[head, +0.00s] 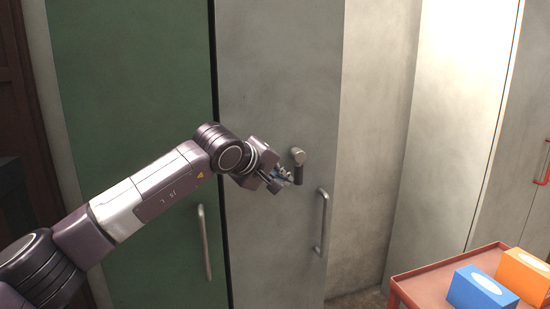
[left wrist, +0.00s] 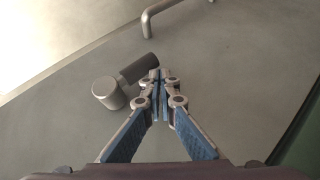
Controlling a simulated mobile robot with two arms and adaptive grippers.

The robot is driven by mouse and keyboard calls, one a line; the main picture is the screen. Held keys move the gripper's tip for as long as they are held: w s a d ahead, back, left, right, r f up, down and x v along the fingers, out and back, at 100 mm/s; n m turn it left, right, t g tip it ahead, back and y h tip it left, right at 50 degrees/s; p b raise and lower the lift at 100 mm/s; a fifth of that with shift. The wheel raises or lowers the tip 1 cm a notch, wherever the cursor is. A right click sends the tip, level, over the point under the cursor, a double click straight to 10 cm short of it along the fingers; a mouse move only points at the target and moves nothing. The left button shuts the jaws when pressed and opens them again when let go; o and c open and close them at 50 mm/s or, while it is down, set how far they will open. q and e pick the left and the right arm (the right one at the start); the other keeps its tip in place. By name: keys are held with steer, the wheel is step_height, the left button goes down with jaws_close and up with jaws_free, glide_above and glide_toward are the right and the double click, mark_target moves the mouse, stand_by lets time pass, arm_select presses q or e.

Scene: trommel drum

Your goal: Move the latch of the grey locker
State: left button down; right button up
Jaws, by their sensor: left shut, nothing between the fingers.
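The grey locker (head: 270,80) stands in the middle of the head view with its door closed. Its latch (head: 298,157) has a round light hub and a short dark lever that hangs down in the head view. In the left wrist view the latch (left wrist: 108,93) lies just left of the fingers, its dark lever (left wrist: 138,69) reaching toward the fingertips. My left gripper (head: 287,179) is shut and empty, with its tips (left wrist: 160,78) close beside the lever's free end. I cannot tell whether they touch. My right gripper is not in view.
A vertical bar handle (head: 322,222) is on the grey door, below and right of the latch. A green locker (head: 130,80) with its own handle (head: 205,242) stands to the left. A red cart (head: 415,283) with blue (head: 480,290) and orange boxes (head: 525,276) is at lower right.

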arm_select(q)
steer(key=v, duration=1.2)
stand_by(0.3)
